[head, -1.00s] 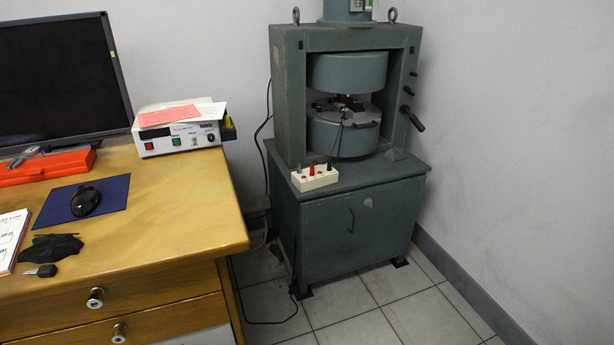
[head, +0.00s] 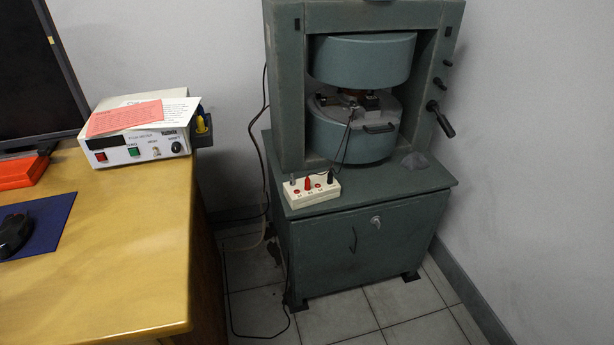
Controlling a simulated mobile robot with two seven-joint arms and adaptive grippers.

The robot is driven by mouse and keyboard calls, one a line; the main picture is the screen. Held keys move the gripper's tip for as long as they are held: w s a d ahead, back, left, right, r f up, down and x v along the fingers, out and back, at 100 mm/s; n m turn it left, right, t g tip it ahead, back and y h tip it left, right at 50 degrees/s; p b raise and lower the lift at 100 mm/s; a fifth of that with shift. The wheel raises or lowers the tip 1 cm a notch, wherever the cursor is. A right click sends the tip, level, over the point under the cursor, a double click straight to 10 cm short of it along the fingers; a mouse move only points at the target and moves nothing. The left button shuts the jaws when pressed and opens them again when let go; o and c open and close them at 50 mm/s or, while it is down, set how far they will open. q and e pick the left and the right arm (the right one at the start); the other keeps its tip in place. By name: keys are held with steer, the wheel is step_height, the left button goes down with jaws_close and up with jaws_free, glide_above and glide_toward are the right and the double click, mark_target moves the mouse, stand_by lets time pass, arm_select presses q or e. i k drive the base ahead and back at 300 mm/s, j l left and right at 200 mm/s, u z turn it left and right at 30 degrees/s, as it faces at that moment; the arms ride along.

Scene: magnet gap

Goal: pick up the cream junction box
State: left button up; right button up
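The cream junction box (head: 312,193) sits on the front left of the green cabinet's top (head: 385,190), close to its front edge. Red and dark plugs stand up from its top face, and a dark cable runs from it toward the magnet. Neither of my grippers shows in the head view.
The green magnet frame (head: 287,90) stands behind the box, with two round pole pieces and a small dark device in the gap. A wooden desk (head: 120,250) is at left, carrying a white meter (head: 137,148) with papers on it. A black cable (head: 231,300) lies on the tiled floor (head: 330,320).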

mark_target(297, 198)
steer(key=k, duration=0.4)
steer(key=i+l+z, duration=0.15)
steer(key=z, duration=0.25)
steer(key=i+l+z, duration=0.1)
steer(key=i+z, duration=0.2)
steer(key=i, duration=0.2)
steer(key=i+z, duration=0.3)
steer(key=i, duration=0.25)
steer(key=i+u, duration=0.15)
steer(key=u, duration=0.3)
steer(key=i+l+u, duration=0.15)
steer(key=u, duration=0.3)
